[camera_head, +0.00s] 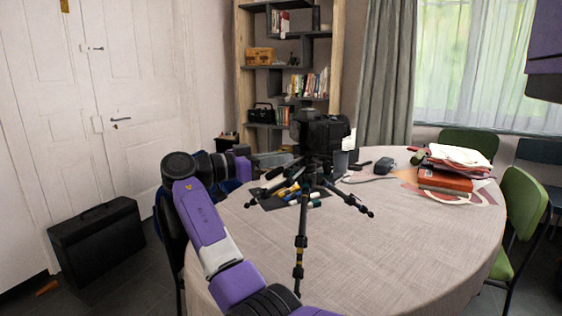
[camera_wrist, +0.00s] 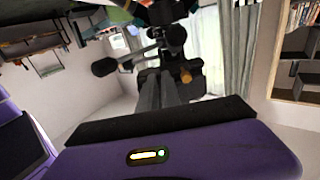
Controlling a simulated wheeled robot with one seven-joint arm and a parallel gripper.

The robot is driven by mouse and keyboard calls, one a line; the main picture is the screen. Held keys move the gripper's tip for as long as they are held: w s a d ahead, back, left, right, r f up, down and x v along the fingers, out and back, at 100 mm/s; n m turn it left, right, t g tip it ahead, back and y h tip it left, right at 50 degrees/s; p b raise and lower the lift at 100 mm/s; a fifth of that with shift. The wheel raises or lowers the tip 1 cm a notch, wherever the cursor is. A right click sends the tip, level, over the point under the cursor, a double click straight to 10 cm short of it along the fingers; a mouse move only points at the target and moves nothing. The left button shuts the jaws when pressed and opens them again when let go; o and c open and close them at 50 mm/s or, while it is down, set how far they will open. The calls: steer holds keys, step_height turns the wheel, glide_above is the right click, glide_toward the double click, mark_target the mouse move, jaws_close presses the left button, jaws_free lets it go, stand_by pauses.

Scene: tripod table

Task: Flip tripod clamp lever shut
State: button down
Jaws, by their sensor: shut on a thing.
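The black tripod (camera_head: 301,238) stands with its spread legs on the round table, with a black camera (camera_head: 322,132) on top. My gripper (camera_head: 283,162) reaches in from the left and is shut at the tripod's head, just below the camera. The tripod (camera_wrist: 165,90) fills the middle of the wrist view, with a dark handle (camera_wrist: 106,66) sticking out to its left. The clamp lever between the jaws is hidden, so its angle cannot be told. The fingertips do not show clearly in the wrist view.
A black case (camera_head: 97,243) stands on the floor at left.

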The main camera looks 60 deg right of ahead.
steer(key=shift+d+f, duration=0.1)
steer(key=shift+f, duration=0.05)
steer(key=c, duration=1.8)
jaws_free()
steer(key=shift+c, duration=0.2)
steer(key=v, duration=0.7)
steer(key=shift+w+a+p, duration=0.2)
steer(key=shift+a+p, duration=0.15)
